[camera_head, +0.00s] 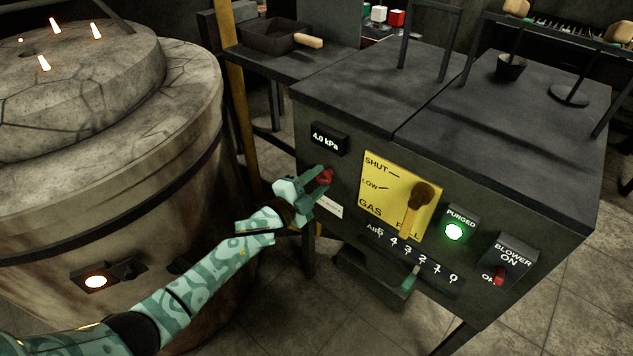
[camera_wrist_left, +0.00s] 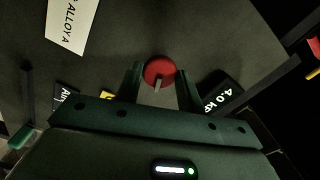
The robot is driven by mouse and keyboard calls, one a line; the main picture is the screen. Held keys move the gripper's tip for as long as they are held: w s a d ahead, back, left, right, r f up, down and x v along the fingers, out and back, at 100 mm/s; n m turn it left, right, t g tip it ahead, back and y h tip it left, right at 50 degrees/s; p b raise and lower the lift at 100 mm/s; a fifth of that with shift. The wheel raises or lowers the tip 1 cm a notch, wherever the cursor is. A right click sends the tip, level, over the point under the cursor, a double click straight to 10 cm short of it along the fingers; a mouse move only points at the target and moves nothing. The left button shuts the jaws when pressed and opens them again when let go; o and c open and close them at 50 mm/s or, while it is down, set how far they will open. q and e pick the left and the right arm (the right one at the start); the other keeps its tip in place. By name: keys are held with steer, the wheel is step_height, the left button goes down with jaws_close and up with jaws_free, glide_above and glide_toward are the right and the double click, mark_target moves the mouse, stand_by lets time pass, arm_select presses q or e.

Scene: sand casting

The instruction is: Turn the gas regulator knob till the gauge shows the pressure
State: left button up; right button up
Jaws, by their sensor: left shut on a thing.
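The red regulator knob (camera_head: 325,176) sits on the front of the dark control cabinet (camera_head: 460,150), below the pressure gauge (camera_head: 328,139), which reads 4.0 kPa. My left gripper (camera_head: 318,183) is at the knob with its fingers shut on it. In the left wrist view the round red knob (camera_wrist_left: 159,72) sits between the two fingertips, with a pale mark on its face. The gauge (camera_wrist_left: 220,92) also shows there, at a slant beside the right finger. My right gripper is not in view.
A yellow gas panel (camera_head: 395,190) with a lever handle (camera_head: 417,203) is right of the knob. A lit green PURGED lamp (camera_head: 454,232), an air slider (camera_head: 410,278) and a red blower switch (camera_head: 499,276) follow. A round furnace (camera_head: 100,150) stands left. A white label (camera_wrist_left: 72,22) is near the knob.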

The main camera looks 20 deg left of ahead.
arm_select(q)
steer(key=shift+f, duration=0.15)
steer(key=o, duration=1)
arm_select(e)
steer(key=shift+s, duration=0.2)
arm_select(q)
steer(key=p+v, duration=0.5)
steer(key=v, duration=1.1)
steer(key=shift+s, duration=0.2)
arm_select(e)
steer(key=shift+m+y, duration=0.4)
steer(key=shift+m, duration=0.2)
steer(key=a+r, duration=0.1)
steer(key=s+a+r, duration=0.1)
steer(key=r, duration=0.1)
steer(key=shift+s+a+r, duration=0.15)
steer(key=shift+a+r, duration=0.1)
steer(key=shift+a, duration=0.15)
